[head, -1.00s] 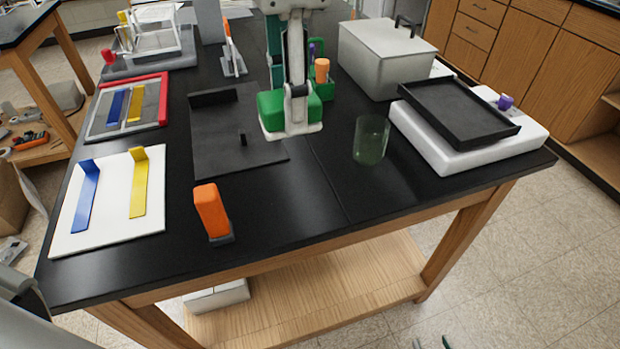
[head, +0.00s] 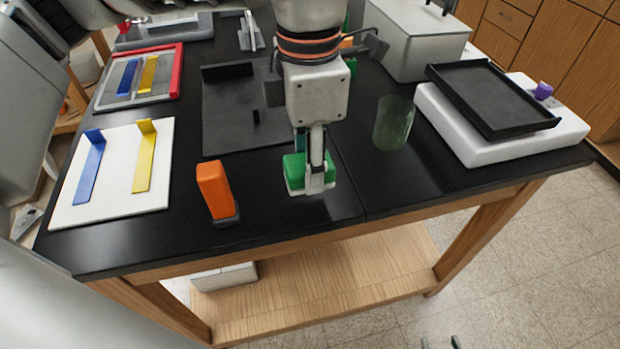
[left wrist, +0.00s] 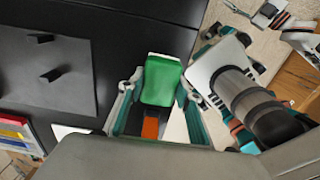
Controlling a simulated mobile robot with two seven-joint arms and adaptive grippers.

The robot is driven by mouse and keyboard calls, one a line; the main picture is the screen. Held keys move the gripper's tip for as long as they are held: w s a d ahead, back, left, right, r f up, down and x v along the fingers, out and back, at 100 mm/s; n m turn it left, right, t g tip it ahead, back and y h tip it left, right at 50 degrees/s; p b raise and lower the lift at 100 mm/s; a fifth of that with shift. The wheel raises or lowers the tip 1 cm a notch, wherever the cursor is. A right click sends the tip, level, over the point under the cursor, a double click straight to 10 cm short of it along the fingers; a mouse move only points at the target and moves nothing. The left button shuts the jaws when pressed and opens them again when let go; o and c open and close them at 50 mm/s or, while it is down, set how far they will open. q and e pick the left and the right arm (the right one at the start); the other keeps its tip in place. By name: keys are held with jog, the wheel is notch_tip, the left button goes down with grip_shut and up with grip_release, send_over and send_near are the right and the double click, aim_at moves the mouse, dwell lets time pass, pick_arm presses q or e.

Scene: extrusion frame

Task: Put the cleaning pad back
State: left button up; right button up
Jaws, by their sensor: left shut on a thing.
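The cleaning pad, as far as I can tell, is a green block with a white face (head: 294,172). My left gripper (head: 313,178) is shut on it near the front of the black table; I cannot tell its height above the top. The left wrist view shows the green pad (left wrist: 161,82) between the teal fingers. My right gripper (head: 440,343) shows only as two green fingertips, set apart, at the bottom edge of the head view, clear of the table. A green holder (head: 352,66) behind my left arm is mostly hidden.
An orange block (head: 214,190) stands on a dark base left of the pad. A black plate with pegs (head: 225,125) lies behind. A clear glass (head: 394,122) stands right, near a white slab (head: 470,150) with a black tray (head: 500,100). A white board (head: 115,200) lies left.

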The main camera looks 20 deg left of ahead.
pick_arm(q)
notch_tip(320, 180, down, 4)
jog(key=shift+b, duration=0.35)
jog(key=shift+f, duration=0.2)
jog(key=shift+r, duration=0.1)
jog(key=shift+f, duration=0.2)
jog(key=o, duration=1.1)
jog(key=shift+c, duration=0.2)
